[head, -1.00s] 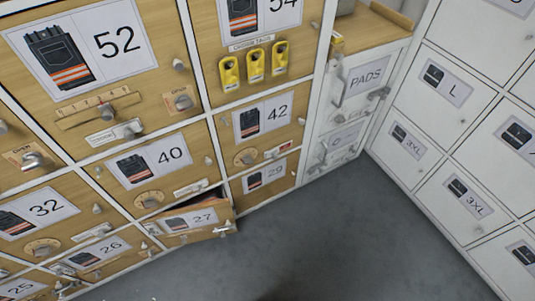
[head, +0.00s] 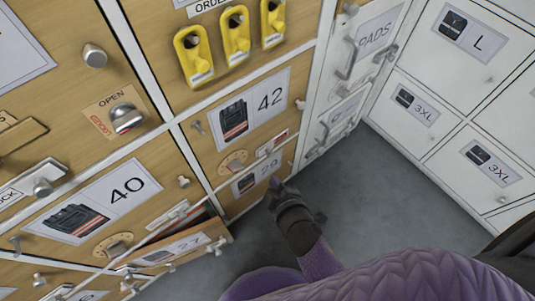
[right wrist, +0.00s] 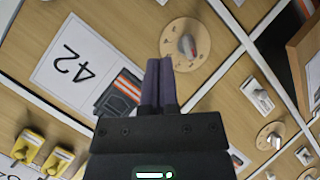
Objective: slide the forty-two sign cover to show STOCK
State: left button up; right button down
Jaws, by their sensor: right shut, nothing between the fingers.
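The number 42 door (head: 212,140) carries a label with a dark garment picture (head: 233,121) and a round dial (head: 233,162). Right of the dial is its small sign with a cover (head: 272,142); red and white show, but the word is too small to read. My right gripper (head: 275,184) is just below and in front of this door, near the 29 label, apart from the sign. In the right wrist view its fingers (right wrist: 158,84) are shut and empty, over the 42 label (right wrist: 75,62) and below the dial (right wrist: 187,46). My left gripper is not in view.
The number 27 door (head: 185,246) stands ajar at lower left. Yellow tags (head: 236,38) hang above door 42. White PADS doors (head: 370,35) with handles and white lockers (head: 410,112) stand at right. Grey floor (head: 365,185) is clear.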

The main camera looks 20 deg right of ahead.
jog(key=b, duration=0.6)
send_near(265, 151)
jog(key=w+a, duration=0.2)
jog(key=a, duration=0.1)
jog(key=w+d+f+b, duration=0.2)
jog(key=shift+d+f, duration=0.15)
jog(key=shift+f, duration=0.1)
jog(key=shift+w+d+f, duration=0.1)
jog(key=shift+w+d, duration=0.15)
jog(key=shift+w, duration=0.05)
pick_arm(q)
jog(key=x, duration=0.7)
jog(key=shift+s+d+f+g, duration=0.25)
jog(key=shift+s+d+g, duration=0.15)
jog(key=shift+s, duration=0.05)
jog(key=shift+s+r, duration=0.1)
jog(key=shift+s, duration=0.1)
